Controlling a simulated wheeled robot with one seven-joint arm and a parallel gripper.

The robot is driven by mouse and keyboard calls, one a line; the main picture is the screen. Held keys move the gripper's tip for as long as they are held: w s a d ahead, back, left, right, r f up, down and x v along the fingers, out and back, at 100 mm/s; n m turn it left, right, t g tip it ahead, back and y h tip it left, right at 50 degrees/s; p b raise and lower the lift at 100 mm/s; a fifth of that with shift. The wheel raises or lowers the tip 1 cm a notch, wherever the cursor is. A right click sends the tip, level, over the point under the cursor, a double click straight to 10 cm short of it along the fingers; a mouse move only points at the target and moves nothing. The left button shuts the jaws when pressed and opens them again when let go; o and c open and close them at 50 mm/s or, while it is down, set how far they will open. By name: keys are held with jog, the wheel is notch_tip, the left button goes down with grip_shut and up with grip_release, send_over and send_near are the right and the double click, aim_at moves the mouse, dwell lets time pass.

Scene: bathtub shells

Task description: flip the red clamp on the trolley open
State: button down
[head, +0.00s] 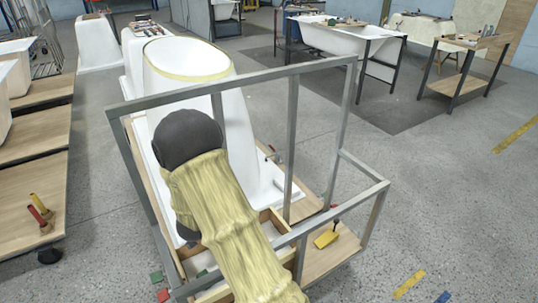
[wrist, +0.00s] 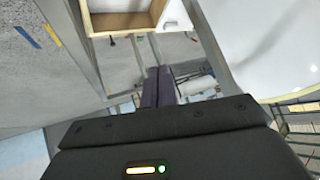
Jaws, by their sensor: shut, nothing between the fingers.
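On the low wooden trolley (head: 62,185) at the left edge of the head view, a small red handle (head: 38,212) stands tilted beside a yellow one (head: 38,201). They look like clamp levers, but are too small to tell whether open or shut. Another small red piece (head: 333,206) lies on the framed trolley by the shell. I cannot tell for certain which is the red clamp. My gripper (wrist: 160,84) is shut and empty in the wrist view, apart from any red thing. In the head view my own arm hides it.
A grey metal frame (head: 240,88) surrounds the white shell (head: 240,130) on the middle trolley. A yellow piece (head: 326,238) lies on its board. Red and green blocks lie near its front left corner. Open grey floor separates the two trolleys and lies to the right.

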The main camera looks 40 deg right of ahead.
jog(key=s+a+f+n+y+b, duration=0.2)
jog(key=s+a+f+n+b, duration=0.1)
jog(key=b, duration=0.3)
jog(key=s+a+f+n+y+b, duration=0.3)
jog(key=s+a+n+b, duration=0.1)
jog(key=s+b, duration=0.1)
jog(key=s+a+f+n+g+y+b, duration=0.1)
jog(key=s+a+f+n+y+b, duration=0.2)
jog(key=b, duration=0.4)
jog(key=shift+s+a+f+n, duration=0.1)
jog(key=shift+s+a+n, duration=0.25)
jog(key=shift+s, duration=0.2)
jog(key=s+d+f+n+g+b, duration=0.1)
jog(key=s+f+n+g+b, duration=0.1)
jog(key=s, duration=0.5)
jog(key=shift+n+b, duration=0.45)
jog(key=shift+b, duration=0.4)
jog(key=shift+s+d+f, duration=0.1)
jog(key=shift+d, duration=0.05)
jog(key=shift+s+d, duration=0.1)
